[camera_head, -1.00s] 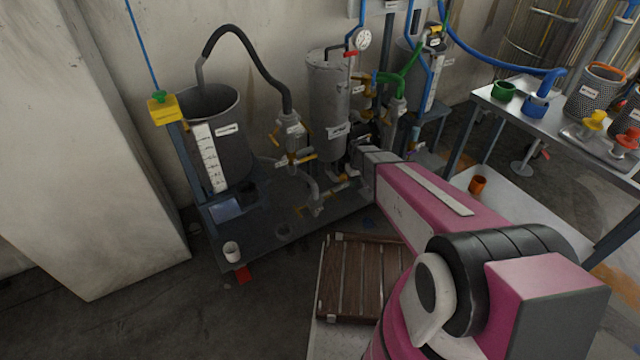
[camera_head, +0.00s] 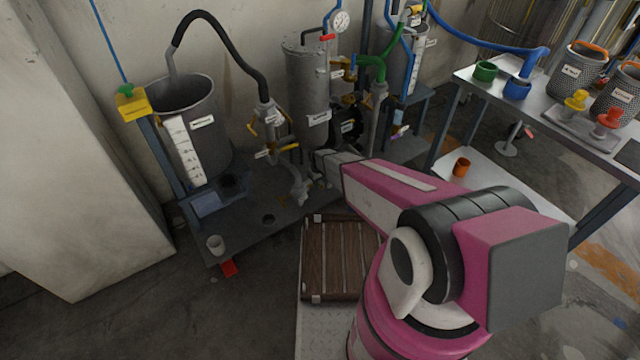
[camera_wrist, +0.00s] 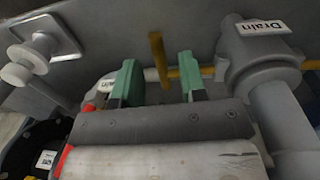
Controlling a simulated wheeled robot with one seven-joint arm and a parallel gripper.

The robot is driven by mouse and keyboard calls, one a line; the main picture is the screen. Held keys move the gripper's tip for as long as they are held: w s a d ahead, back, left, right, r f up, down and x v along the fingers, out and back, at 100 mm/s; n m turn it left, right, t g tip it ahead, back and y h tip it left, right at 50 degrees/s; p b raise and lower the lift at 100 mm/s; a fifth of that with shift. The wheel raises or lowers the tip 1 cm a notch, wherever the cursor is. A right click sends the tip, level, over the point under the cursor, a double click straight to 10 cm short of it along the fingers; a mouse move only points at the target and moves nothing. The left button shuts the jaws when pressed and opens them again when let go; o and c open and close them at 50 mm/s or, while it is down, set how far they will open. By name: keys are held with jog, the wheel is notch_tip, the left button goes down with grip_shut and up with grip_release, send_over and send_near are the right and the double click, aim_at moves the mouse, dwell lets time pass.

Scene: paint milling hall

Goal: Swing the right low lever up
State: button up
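In the wrist view a short yellow-brown lever (camera_wrist: 158,58) shows between the two green fingertips of my gripper (camera_wrist: 160,82), apart from both. The fingers are spread, with nothing held. A thin yellow bar (camera_wrist: 208,72) runs behind the right finger toward a grey fitting (camera_wrist: 262,60) labelled "Drain". In the head view my gripper (camera_head: 322,163) reaches in low by the pipework below the grey vessel (camera_head: 308,85); its fingertips are too small to make out. Another yellow lever (camera_head: 277,149) shows to its left. The low lever on the right cannot be made out there.
A steel table (camera_head: 540,122) with pots stands at the right. A pale wall block is at the left.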

jog(key=shift+f, duration=0.6)
jog(key=shift+d, duration=0.1)
grip_shut()
jog(key=shift+s+a+r+t+h, duration=0.1)
jog(key=shift+a+r+t+h, duration=0.1)
jog(key=shift+r+t+h, duration=0.4)
jog(key=shift+f, duration=0.1)
grip_release()
